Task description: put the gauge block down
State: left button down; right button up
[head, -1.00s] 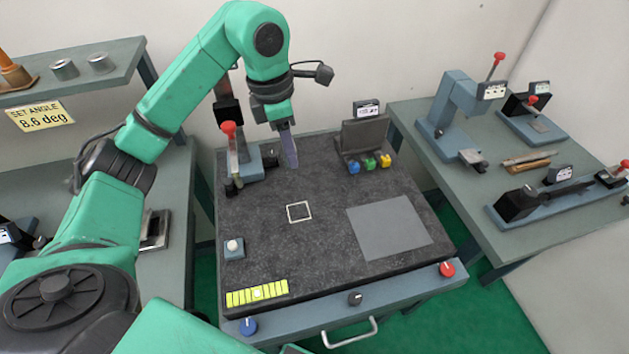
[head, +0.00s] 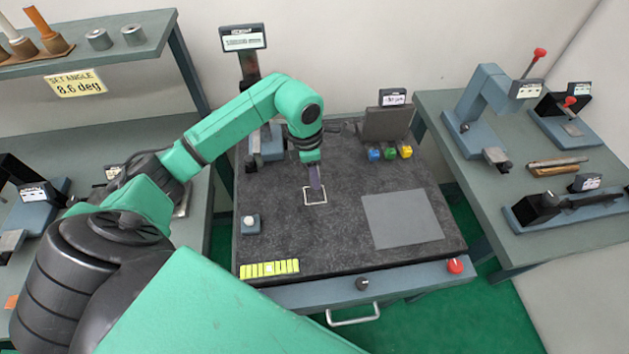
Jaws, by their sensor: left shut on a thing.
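The gauge block (head: 316,181) is a slim purple-grey bar, held upright at the end of my left arm. My left gripper (head: 313,163) is shut on its upper end. The block's lower end overlaps the white square outline (head: 315,203) on the dark granite plate (head: 310,235). I cannot tell whether it touches the plate or hangs just above it. My right gripper is not in view.
A grey mat (head: 402,219) lies right of the outline. A white button box (head: 250,224) and a yellow strip (head: 269,269) are left and front. Blue, green and yellow pieces (head: 390,153) sit at the back right. A side bench (head: 480,180) holds several fixtures.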

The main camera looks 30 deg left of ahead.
pick_arm(q)
jog(key=shift+f, duration=0.4)
notch_tip(320, 180, down, 4)
jog(key=shift+w+p, duration=0.1)
jog(key=shift+p, duration=0.5)
jog(key=shift+f+b, duration=0.3)
jog(key=shift+c, duration=2.4)
grip_release()
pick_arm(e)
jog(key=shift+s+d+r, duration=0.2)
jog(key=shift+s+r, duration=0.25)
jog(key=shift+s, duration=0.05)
pick_arm(q)
jog(key=shift+r, duration=0.15)
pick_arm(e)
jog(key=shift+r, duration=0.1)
pick_arm(q)
jog(key=shift+r, duration=0.15)
notch_tip(320, 180, up, 12)
jog(key=s+a+b, duration=0.1)
jog(key=b, duration=0.2)
jog(key=shift+b, duration=0.35)
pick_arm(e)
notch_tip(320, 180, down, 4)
